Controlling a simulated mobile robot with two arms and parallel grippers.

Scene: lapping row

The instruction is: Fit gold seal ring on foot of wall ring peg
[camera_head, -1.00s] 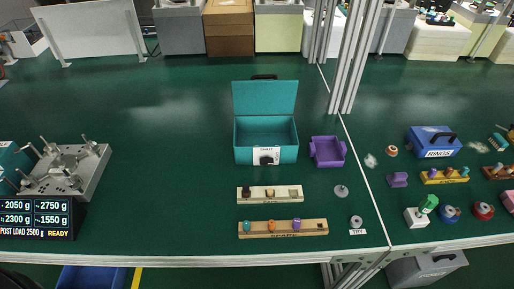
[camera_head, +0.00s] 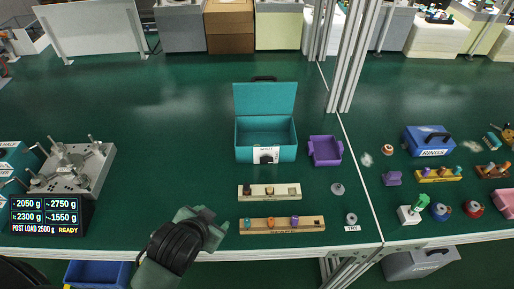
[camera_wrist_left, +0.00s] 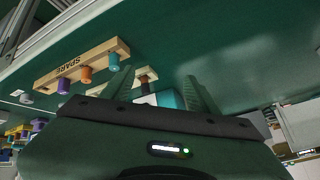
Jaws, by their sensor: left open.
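I cannot make out a clear gold seal ring or a wall ring peg. A small tan ring-like piece (camera_head: 387,149) lies on the right bench by the blue RINGS box (camera_head: 428,140); I cannot tell if it is the seal ring. My left gripper (camera_head: 222,224) is over the front edge of the bench, just left of the wooden SPARE rack (camera_head: 312,224). It is open with nothing between its fingers, as the left wrist view (camera_wrist_left: 160,85) also shows. The rack holds teal, orange and purple plugs. My right gripper is not in view.
A second wooden rack (camera_head: 270,191) stands behind the SPARE rack. Behind it are an open teal box (camera_head: 265,131) and a purple tray (camera_head: 325,150). Grey pieces (camera_head: 337,188) lie to the right. A metal fixture (camera_head: 75,165) and readout (camera_head: 46,216) are left. The bench between is clear.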

